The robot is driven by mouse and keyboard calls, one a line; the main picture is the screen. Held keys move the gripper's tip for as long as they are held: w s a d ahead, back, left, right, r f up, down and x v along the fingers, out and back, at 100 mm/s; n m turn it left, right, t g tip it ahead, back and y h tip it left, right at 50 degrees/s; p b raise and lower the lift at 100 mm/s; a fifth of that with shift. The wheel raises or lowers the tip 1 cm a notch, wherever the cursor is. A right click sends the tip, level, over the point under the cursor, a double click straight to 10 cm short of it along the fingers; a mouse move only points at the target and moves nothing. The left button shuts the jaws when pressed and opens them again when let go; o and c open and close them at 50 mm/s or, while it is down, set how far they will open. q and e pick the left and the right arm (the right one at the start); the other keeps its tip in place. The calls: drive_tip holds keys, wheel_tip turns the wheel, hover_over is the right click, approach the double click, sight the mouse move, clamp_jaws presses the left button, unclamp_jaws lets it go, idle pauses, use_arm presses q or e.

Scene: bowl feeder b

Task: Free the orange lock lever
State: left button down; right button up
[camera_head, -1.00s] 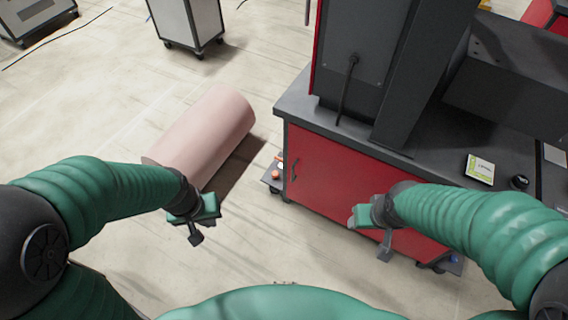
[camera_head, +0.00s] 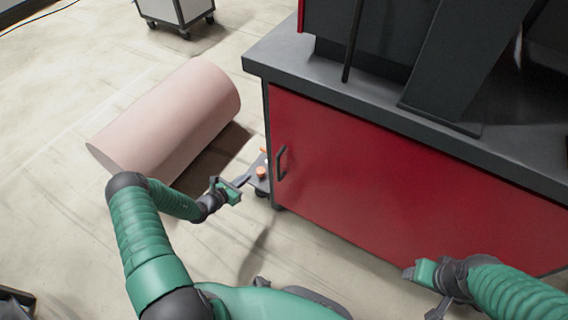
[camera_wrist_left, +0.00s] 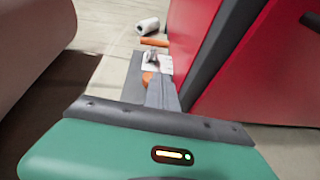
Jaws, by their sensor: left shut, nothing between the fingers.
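Two small orange parts show at a low grey bracket (camera_head: 256,183) beside the red cabinet's left end. One is a round orange knob (camera_head: 261,172); the other is a smaller orange piece (camera_head: 263,150) behind it. I cannot tell which is the lock lever. In the left wrist view an orange bar (camera_wrist_left: 154,42) lies beyond a white plate, and the nearer orange part (camera_wrist_left: 148,78) is partly hidden by my fingers. My left gripper (camera_head: 243,181) is shut and empty, its tips just left of the bracket; contact is unclear. My right gripper (camera_head: 416,275) is low before the cabinet, its fingers unclear.
The red cabinet (camera_head: 380,180) with a dark handle (camera_head: 281,162) and grey top (camera_head: 272,58) stands to the right. A large pink cylinder (camera_head: 165,120) lies on the floor to the left. A white wheeled cart (camera_head: 178,10) stands at the back. Floor (camera_head: 60,200) is open at the left.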

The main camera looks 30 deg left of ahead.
use_arm(q)
drive_tip(key=shift+n+y, duration=0.5)
drive_tip(key=shift+n, duration=0.1)
drive_tip(key=b+x, duration=0.2)
drive_tip(key=x, duration=0.2)
drive_tip(key=f+b+x, duration=0.1)
drive_tip(key=b+x, duration=0.2)
drive_tip(key=a+b+x, duration=0.1)
drive_tip(key=b+x, duration=0.2)
drive_tip(key=x, duration=0.1)
drive_tip(key=shift+a+f, duration=0.1)
drive_tip(key=shift+f, duration=0.4)
drive_tip(key=w+r+b, duration=0.1)
drive_tip(key=w+r, duration=0.1)
drive_tip(key=w, duration=0.1)
drive_tip(key=shift+r+b, duration=0.25)
drive_tip(key=shift+b, duration=0.1)
drive_tip(key=shift+r, duration=0.1)
use_arm(e)
drive_tip(key=s+x, duration=0.2)
drive_tip(key=x, duration=0.8)
drive_tip(key=shift+f, duration=0.3)
use_arm(q)
drive_tip(key=shift+w, duration=0.1)
use_arm(e)
drive_tip(key=shift+d+r, duration=0.1)
drive_tip(key=shift+r, duration=0.05)
